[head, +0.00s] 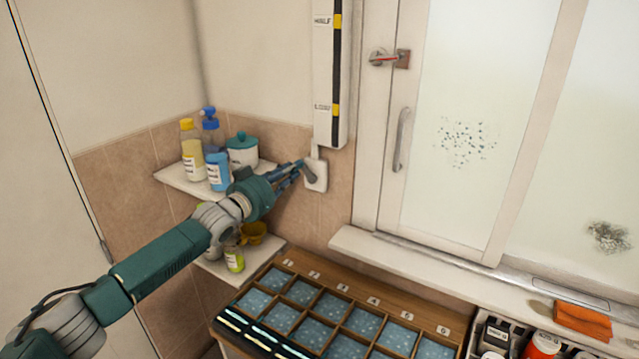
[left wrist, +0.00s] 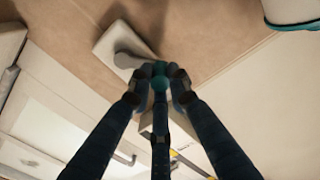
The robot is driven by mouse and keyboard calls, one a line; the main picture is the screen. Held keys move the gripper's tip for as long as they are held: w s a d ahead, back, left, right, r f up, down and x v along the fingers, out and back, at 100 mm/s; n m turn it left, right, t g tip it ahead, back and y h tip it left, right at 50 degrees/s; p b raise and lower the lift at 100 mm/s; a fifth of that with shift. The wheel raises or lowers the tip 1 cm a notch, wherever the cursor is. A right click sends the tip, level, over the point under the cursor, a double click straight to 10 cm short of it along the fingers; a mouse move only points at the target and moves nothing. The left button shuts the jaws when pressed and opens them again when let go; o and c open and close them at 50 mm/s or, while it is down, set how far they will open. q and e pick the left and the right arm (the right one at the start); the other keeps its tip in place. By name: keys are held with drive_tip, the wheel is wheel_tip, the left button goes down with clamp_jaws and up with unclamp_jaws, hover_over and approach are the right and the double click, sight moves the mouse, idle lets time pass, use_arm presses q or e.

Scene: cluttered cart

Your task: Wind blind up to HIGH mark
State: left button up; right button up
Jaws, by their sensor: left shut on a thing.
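A pale crank box (head: 316,180) with a grey crank arm is on the tiled wall below a tall white gauge panel (head: 327,75). The panel carries a dark strip, a yellow band by the HALF label and another yellow band lower down with a label too small to read surely. My left gripper (head: 296,170) is shut on the crank handle. In the left wrist view the crank box (left wrist: 118,45) shows beyond the fingers, and the handle's teal knob (left wrist: 160,83) is between them. The HIGH mark, the blind and my right gripper are out of view.
Corner shelves hold bottles (head: 190,150) and a teal-lidded jar (head: 242,150), close to my left forearm. A divided tray (head: 335,310) lies below.

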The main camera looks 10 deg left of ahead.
use_arm(q)
drive_tip(key=shift+a, duration=0.1)
drive_tip(key=o, duration=0.7)
drive_tip(key=shift+d, duration=0.25)
drive_tip(key=c, duration=0.7)
drive_tip(key=shift+w+a+f, duration=0.1)
drive_tip(key=shift+a+f, duration=0.35)
drive_tip(key=o, duration=0.7)
drive_tip(key=shift+d+r, duration=0.1)
drive_tip(key=shift+o, duration=1.3)
